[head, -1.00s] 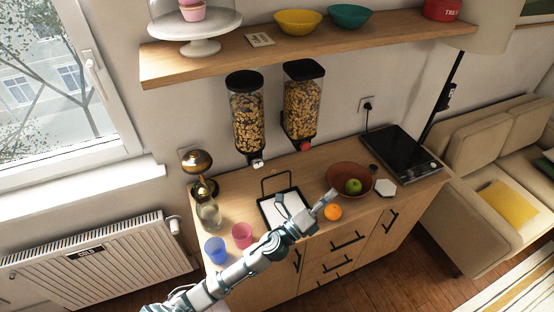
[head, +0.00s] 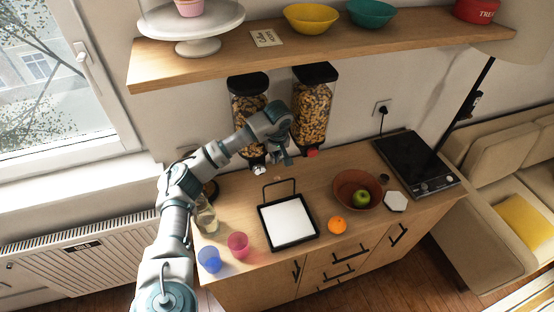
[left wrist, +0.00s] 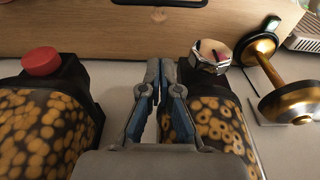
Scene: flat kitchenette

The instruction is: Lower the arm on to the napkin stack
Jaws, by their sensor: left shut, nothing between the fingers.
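The napkin stack (head: 287,220) is a white square pad lying in a black tray holder (head: 291,246) on the counter. The holder's arm (head: 265,192), a thin dark wire frame, stands raised at the tray's back edge. Part of a dark bar (left wrist: 160,3), which looks like this arm, shows at the top of the left wrist view. My left gripper (head: 284,161) is above the back of the counter, in front of the cereal dispensers and behind the raised arm, apart from it. Its fingers (left wrist: 160,68) are shut and empty. My right gripper is not in view.
Two cereal dispensers (head: 315,105) hang close beside my left gripper, under a wooden shelf (head: 215,66). A blue cup (head: 209,260) and a pink cup (head: 238,245) stand left of the tray. An orange (head: 337,225) and a brown bowl (head: 345,181) with an apple are right.

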